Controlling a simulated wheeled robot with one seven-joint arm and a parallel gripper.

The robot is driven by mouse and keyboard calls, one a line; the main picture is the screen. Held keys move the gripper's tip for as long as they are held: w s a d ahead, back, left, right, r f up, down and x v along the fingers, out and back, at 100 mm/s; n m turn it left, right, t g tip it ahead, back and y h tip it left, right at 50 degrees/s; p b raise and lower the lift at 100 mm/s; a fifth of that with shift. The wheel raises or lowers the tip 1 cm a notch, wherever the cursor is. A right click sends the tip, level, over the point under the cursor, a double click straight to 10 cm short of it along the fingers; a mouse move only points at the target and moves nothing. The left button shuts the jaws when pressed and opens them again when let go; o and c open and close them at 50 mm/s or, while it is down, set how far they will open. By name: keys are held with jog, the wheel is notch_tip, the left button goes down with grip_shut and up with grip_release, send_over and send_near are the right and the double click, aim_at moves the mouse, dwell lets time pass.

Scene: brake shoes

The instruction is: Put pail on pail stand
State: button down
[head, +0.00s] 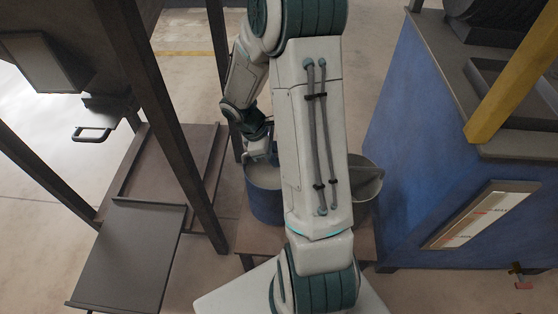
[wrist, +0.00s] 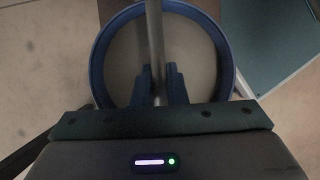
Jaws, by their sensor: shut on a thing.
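A blue pail (head: 264,200) with a pale grey inside is left of my arm in the head view. My gripper (head: 262,150) is above it, shut on its grey bar-like handle. In the wrist view the handle (wrist: 154,45) runs between the fingers of my gripper (wrist: 160,85), and the round blue rim (wrist: 96,58) lies below. A low brown stand (head: 258,240) shows under the pail in the head view. I cannot tell whether the pail touches it. My arm hides the middle of the stand.
A grey metal bucket (head: 366,184) is right of my arm, partly hidden. A blue machine (head: 400,150) stands at the right. A dark frame (head: 165,90) with a flat tray (head: 128,255) stands close on the left. Open floor lies at the back.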

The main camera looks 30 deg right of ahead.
jog(key=shift+w+f+b, duration=0.1)
jog(key=shift+f+b, duration=0.7)
jog(key=shift+f, duration=1.15)
jog(key=c, duration=1.9)
grip_release()
jog(key=shift+f, duration=0.2)
jog(key=o, duration=0.4)
jog(key=shift+o, duration=0.2)
jog(key=p+v, duration=0.4)
jog(key=v, duration=0.8)
jog(key=shift+r, duration=0.25)
jog(key=s+a+r+m+t+y, duration=0.2)
jog(key=s+a+r+m, duration=0.1)
jog(key=s+r+m, duration=0.2)
jog(key=s+a+r+m+t+y, duration=0.1)
jog(key=s+a+r+m, duration=0.3)
jog(key=s, duration=0.6)
notch_tip(320, 180, up, 3)
jog(key=shift+a+r+m+t+y, duration=0.25)
jog(key=shift+m+t+y, duration=0.25)
jog(key=shift+m, duration=0.6)
